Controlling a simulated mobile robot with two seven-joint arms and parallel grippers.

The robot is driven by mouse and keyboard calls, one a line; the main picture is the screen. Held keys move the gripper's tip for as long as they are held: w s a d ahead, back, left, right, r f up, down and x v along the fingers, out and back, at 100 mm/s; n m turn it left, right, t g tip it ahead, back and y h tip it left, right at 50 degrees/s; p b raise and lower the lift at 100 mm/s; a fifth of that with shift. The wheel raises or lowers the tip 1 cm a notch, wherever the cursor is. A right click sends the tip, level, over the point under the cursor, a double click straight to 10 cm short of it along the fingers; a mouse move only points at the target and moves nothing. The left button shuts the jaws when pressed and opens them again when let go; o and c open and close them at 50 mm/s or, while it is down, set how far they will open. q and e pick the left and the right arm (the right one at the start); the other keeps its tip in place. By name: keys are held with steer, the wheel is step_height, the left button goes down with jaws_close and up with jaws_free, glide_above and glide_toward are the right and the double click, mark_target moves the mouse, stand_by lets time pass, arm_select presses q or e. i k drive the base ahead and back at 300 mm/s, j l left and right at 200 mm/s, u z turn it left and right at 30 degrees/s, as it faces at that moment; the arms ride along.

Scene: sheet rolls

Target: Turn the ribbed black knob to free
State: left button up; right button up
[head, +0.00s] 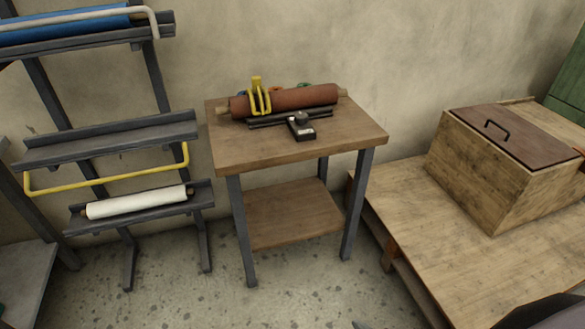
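The black knob (301,117) sits on top of a small black box (302,131) with a pale label on its front. It is too small to make out ribs or its setting. The box stands at the front of a black cradle (262,122) on a small wooden table (345,136). A reddish-brown roll (300,99) lies in the cradle, with a yellow bracket (257,84) over its left part. Neither of my grippers shows in the head view.
A dark metal rack (120,138) at the left holds a blue roll (70,24) and a white roll (135,201). A low wooden platform (440,235) at the right bears a lidded wooden box (465,160). Speckled floor (190,300) is open before the table.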

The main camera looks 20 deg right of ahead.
mark_target(301, 118)
steer(key=z, duration=0.55)
steer(key=j+z, duration=0.1)
steer(key=z, duration=0.25)
steer(key=i+j+z, duration=0.15)
steer(key=z, duration=0.25)
steer(key=j+z, duration=0.1)
steer(key=z, duration=0.25)
steer(key=j+z, duration=0.55)
steer(key=j, duration=0.2)
steer(key=i, duration=0.05)
